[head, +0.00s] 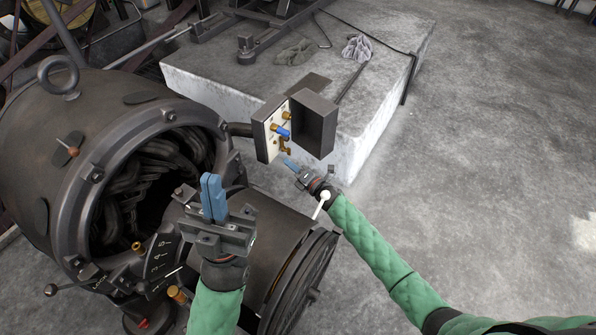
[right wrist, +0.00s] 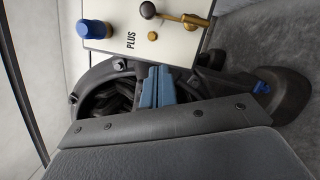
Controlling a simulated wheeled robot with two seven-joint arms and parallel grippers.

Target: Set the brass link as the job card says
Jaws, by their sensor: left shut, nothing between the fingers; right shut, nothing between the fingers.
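The open terminal box has a white panel (head: 268,136) with brass studs and a blue knob (head: 284,133). The brass link (head: 286,147) is low on the panel. My left gripper (head: 213,197) is shut and empty over the machine. I cannot make out a job card.
The dark dynamo casing (head: 75,135), with an open round end showing windings, fills the left. A dial plate (head: 160,258) with numbers is at its lower front. The box's open lid (head: 315,122) stands right of the panel. A concrete plinth (head: 215,85) lies behind. Floor at right is clear.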

